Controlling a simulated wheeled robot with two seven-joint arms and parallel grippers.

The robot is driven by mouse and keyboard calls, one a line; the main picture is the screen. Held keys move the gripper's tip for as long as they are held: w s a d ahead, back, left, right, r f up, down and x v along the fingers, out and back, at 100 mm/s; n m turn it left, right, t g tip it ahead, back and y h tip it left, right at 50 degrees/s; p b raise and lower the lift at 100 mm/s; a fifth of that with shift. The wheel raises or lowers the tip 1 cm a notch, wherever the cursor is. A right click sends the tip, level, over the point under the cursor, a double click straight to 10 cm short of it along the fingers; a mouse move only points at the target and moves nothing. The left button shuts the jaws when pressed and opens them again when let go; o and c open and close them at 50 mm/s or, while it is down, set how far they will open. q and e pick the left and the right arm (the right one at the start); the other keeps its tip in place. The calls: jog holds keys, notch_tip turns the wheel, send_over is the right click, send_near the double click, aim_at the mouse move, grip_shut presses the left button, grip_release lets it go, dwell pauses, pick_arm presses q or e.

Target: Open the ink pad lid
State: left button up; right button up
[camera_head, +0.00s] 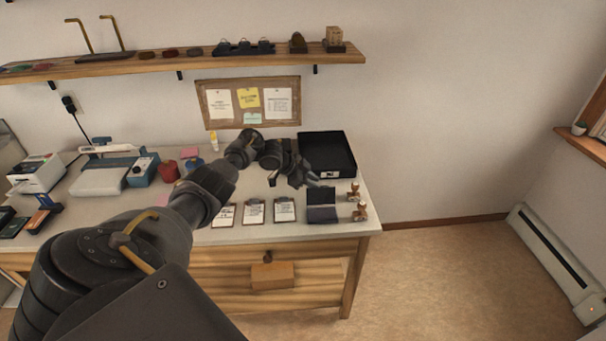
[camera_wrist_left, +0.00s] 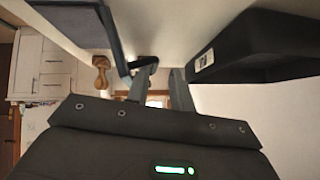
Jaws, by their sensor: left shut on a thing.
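The ink pad (camera_head: 322,215) is a dark, flat rectangular case near the front right of the desk. Its lid (camera_head: 321,196) stands raised at an angle along the back edge of the base. My left gripper (camera_head: 311,182) is at the far, upper edge of the lid and is shut on it. In the left wrist view the pad base (camera_wrist_left: 75,22) is at the upper left, and the lid (camera_wrist_left: 115,45) shows nearly edge-on, running to the fingers (camera_wrist_left: 158,76). The exact grip on the edge is partly hidden. My right gripper is not in view.
A black open tray (camera_head: 327,155) stands behind the gripper. Two wooden stamps (camera_head: 357,202) stand just right of the ink pad. Several clipboards (camera_head: 254,211) lie to its left. The desk's front edge (camera_head: 300,237) is close to the pad.

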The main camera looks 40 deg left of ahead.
pick_arm(q)
jog(key=v, duration=1)
